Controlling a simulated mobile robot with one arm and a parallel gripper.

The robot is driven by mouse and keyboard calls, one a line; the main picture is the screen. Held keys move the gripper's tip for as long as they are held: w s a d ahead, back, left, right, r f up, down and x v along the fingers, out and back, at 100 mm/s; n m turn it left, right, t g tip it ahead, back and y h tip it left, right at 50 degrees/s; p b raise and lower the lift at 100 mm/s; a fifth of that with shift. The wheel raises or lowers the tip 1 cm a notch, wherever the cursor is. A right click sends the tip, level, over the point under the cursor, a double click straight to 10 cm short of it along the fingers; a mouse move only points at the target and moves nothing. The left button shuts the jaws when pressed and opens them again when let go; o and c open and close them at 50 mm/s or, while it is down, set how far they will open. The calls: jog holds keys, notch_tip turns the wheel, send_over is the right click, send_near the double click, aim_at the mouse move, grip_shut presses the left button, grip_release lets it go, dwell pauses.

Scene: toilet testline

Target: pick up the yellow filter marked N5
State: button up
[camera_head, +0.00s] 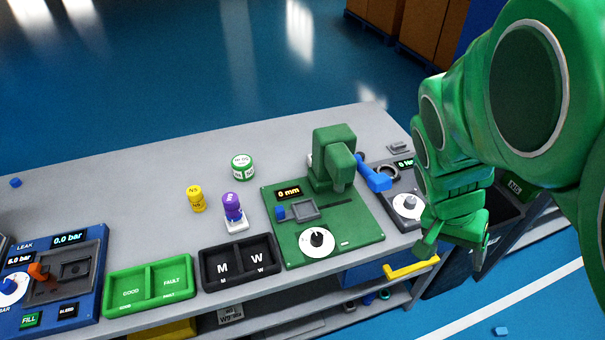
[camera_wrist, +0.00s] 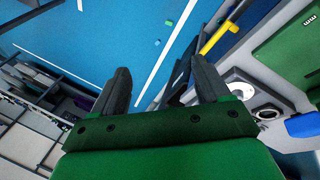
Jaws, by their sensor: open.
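The yellow filter (camera_head: 196,198) stands upright on the grey table, left of a purple filter (camera_head: 232,206); its marking looks like N5 but is small. It does not show in the wrist view. My gripper (camera_head: 458,252) hangs at the table's right front edge, far to the right of the yellow filter. In the wrist view my gripper (camera_wrist: 160,88) has its two dark fingers spread apart with nothing between them.
The purple filter stands on a small white base. A green-white round container (camera_head: 242,167) is behind. A green press station (camera_head: 345,225) lies between the filters and my arm. Black M/W tray (camera_head: 240,262) and green GOOD/FAULT tray (camera_head: 150,285) line the front edge.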

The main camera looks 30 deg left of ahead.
jog(key=w+a+r+n+t+h, duration=0.35)
jog(key=w+n+t, duration=0.2)
jog(key=w, duration=0.35)
jog(key=w+a+r+n+t+h, duration=0.2)
jog(key=w+r+n+t, duration=0.3)
jog(key=w, duration=0.5)
jog(key=w+a+n+t+y, duration=0.2)
jog(key=a+n+t+y, duration=0.15)
jog(key=a+n, duration=0.7)
jog(key=w+a+n+t+y, duration=0.3)
jog(key=a+n+y, duration=0.15)
jog(key=a, duration=1.05)
jog(key=n+g+y, duration=0.7)
jog(key=n+y, duration=0.6)
jog(key=n, duration=0.9)
send_over(195, 199)
jog(key=w+d, duration=0.2)
notch_tip(195, 199, down, 20)
jog(key=f, duration=0.1)
jog(key=shift+g+h, duration=0.65)
jog(key=shift+g, duration=0.15)
jog(key=s+f, duration=0.4)
jog(key=f, duration=0.1)
jog(key=shift+d, duration=0.1)
jog(key=shift+f, duration=0.3)
jog(key=shift+w+a+f, duration=0.15)
jog(key=shift+a, duration=0.15)
jog(key=shift+x, duration=3.35)
